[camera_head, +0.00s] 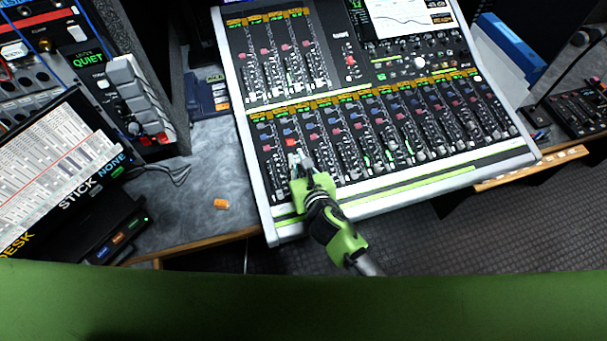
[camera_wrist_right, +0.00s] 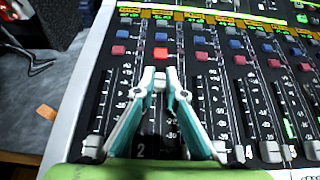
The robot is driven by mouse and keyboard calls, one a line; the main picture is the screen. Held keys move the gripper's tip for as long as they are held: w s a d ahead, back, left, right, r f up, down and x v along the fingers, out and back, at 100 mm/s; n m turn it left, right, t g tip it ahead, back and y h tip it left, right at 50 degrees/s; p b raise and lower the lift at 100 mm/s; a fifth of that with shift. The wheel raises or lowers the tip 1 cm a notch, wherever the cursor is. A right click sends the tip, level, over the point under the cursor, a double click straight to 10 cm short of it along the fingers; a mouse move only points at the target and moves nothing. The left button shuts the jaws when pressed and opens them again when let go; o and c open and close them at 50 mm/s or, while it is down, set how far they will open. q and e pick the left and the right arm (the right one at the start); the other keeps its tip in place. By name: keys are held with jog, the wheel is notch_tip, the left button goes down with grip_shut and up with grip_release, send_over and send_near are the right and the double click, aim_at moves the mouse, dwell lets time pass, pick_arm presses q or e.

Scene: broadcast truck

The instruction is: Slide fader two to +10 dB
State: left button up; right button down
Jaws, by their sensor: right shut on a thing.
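The mixing console (camera_head: 229,60) stands ahead of me with rows of faders. My right gripper (camera_head: 299,158) reaches over the lower fader bank near its left end. In the right wrist view its fingertips (camera_wrist_right: 160,86) close on the light cap of fader two (camera_wrist_right: 159,78), high in its slot, just below a lit red button (camera_wrist_right: 160,53). The fingers hide much of the cap and the scale beside it. A number 2 shows on the strip between the fingers. The neighbouring fader one cap (camera_wrist_right: 92,146) sits low in its slot. My left gripper is not in view.
More fader caps (camera_wrist_right: 270,151) stand close to the right of the gripper. A small orange object (camera_head: 221,204) lies on the grey desk left of the console. A monitor (camera_head: 55,165) and a rack panel stand at the left. A blue binder (camera_head: 510,40) is at the right.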

jog(key=shift+w+a+r, duration=0.1)
jog(key=shift+w+a, duration=0.1)
jog(key=shift+w, duration=0.3)
jog(key=shift+w+a+r, duration=0.1)
jog(key=shift+w+a, duration=0.05)
jog(key=shift+w, duration=0.45)
jog(key=c, duration=2.4)
grip_release()
jog(key=shift+r, duration=0.1)
jog(key=shift+o, duration=0.2)
jog(key=shift+w+a, duration=0.1)
jog(key=shift+w, duration=0.05)
jog(key=shift+s+d, duration=0.25)
jog(key=shift+s, duration=0.2)
jog(key=v, duration=1.1)
jog(key=shift+r, duration=0.1)
